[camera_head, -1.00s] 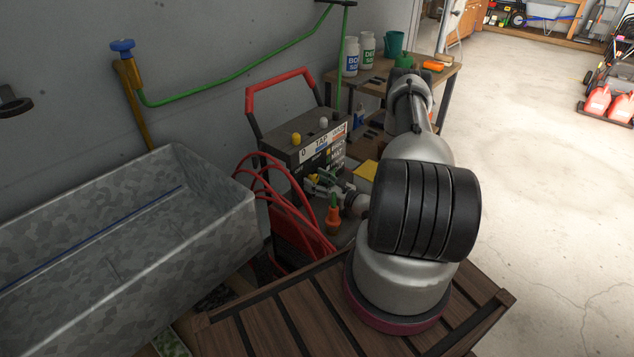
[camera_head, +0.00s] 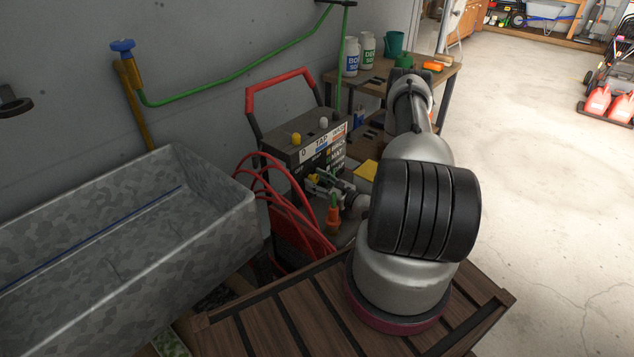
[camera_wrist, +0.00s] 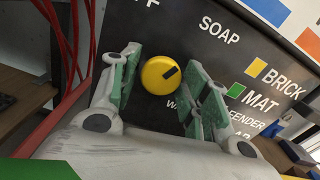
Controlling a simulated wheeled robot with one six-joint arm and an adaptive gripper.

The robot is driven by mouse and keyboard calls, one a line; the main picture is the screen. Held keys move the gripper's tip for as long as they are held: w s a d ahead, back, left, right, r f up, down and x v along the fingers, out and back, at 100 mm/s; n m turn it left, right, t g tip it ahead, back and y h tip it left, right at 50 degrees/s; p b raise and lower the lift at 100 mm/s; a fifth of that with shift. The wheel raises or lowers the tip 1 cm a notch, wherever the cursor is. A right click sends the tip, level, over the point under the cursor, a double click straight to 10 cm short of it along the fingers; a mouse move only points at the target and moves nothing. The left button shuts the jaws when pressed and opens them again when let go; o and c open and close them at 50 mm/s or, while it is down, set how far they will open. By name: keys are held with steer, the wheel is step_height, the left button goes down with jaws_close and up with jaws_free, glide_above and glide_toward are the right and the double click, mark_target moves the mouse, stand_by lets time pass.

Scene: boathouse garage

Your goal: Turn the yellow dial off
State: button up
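The yellow dial (camera_wrist: 160,75) is round with a black mark toward its upper right. It sits on the dark front panel (camera_wrist: 205,55) of a machine, with the word SOAP to its upper right and a partly hidden label below it. My gripper (camera_wrist: 161,63) is open, its green-padded fingers on either side of the dial in the wrist view. I cannot tell whether the fingers touch it. In the head view my gripper (camera_head: 324,186) is at the front of the machine (camera_head: 290,150), and the dial is hard to make out there.
The machine has a red handle (camera_head: 280,88), and yellow and white knobs on top. Red hoses (camera_head: 262,180) hang on its left beside a grey metal trough (camera_head: 110,245). An orange-and-green object (camera_head: 333,215) is close below my gripper. A wooden bench (camera_head: 375,75) stands behind.

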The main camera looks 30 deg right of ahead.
stand_by(0.3)
steer(key=v, duration=1.2)
